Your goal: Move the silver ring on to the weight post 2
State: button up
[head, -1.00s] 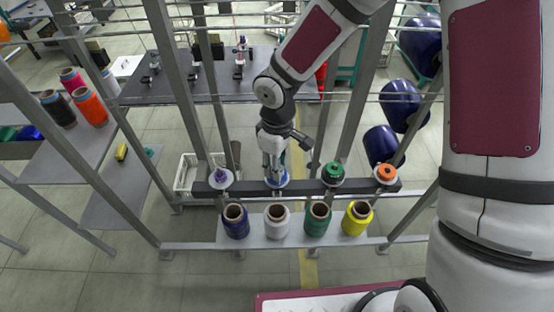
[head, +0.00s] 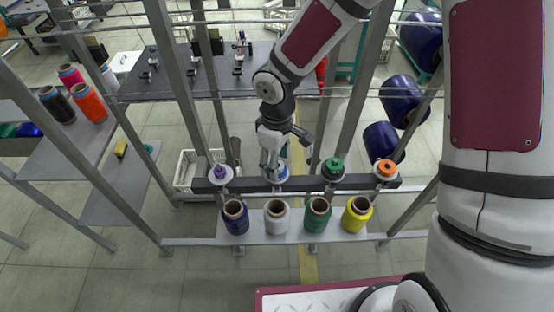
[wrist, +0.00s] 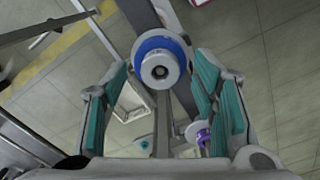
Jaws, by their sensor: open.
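My gripper (head: 272,170) is open above the dark bar, by its second post from the left. In the wrist view its teal-padded fingers (wrist: 161,70) stand apart with nothing gripped between them. A blue disc (wrist: 158,44) lies beyond the fingertips, with a round silver ring (wrist: 160,68) at its centre, apart from both fingers. The blue disc also shows in the head view (head: 282,178), partly behind the gripper. I cannot tell how far down the ring sits on the post. Purple (head: 220,174), green (head: 333,167) and orange (head: 385,168) topped posts stand along the same bar.
Blue, white, green and yellow bobbins (head: 277,217) stand on a shelf (head: 258,239) in front of the bar. Grey frame uprights (head: 172,70) rise close to my arm. A white crate (head: 186,170) sits behind the bar on the left.

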notch_tip(320, 180, up, 12)
dwell(0.4)
jog(key=s+d+r+m+t+h, duration=0.25)
jog(key=s+d+r+m, duration=0.35)
jog(key=d+r, duration=0.5)
jog(key=s+d+r+m+t+y+b, duration=0.1)
jog(key=s+d+r+m+t+y, duration=0.1)
jog(key=s+d+r+m, duration=0.3)
jog(key=shift+s+r+m+t+b, duration=0.15)
jog(key=shift+s+m+t+b, duration=0.3)
jog(key=shift+s, duration=1.95)
jog(key=shift+y, duration=0.25)
